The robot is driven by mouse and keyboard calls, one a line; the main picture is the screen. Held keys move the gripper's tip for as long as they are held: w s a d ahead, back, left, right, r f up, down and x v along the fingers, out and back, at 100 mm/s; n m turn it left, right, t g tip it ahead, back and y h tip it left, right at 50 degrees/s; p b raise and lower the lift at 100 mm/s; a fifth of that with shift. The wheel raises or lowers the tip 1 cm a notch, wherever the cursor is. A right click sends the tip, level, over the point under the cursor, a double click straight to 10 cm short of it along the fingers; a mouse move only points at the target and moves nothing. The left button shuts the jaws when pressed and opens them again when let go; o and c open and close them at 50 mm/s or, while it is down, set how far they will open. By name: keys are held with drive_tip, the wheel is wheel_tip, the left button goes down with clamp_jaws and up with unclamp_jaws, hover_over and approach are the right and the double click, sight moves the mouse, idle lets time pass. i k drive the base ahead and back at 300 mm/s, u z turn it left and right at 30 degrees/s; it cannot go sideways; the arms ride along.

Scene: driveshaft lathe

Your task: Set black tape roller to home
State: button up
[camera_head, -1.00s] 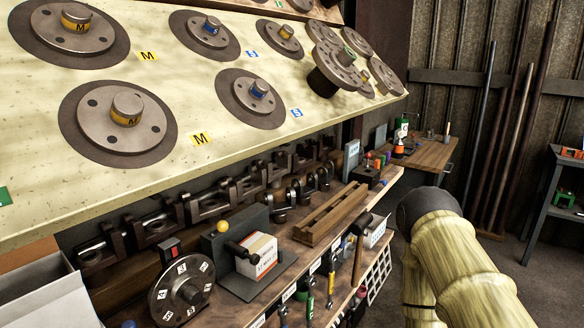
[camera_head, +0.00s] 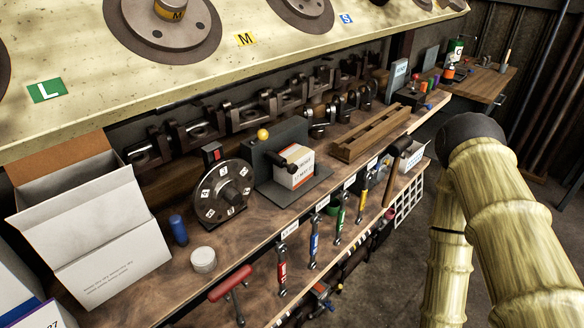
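I cannot single out a black tape roller with certainty. A dark round wheel (camera_head: 222,192) with several white labels around its face stands upright on the wooden workbench (camera_head: 190,270), with a small red-marked block at its top. To its right is a dark grey stand (camera_head: 272,160) with a yellow ball on top and a white and orange box (camera_head: 298,165) in front. Small dark and pink items (camera_head: 368,240) below the bench edge are too small to name. My arm shows at the right; my gripper is out of view.
An open white carton (camera_head: 105,240), a blue cylinder (camera_head: 178,229) and a white round tub (camera_head: 203,260) stand at the left. Colored-handled tools hang along the bench's front edge. A wooden slotted block (camera_head: 375,132) lies farther back. The sloped panel overhangs the bench.

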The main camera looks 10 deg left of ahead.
sight(274, 158)
drive_tip(key=z, duration=1.15)
drive_tip(key=k, duration=0.5)
drive_tip(key=u, duration=1.15)
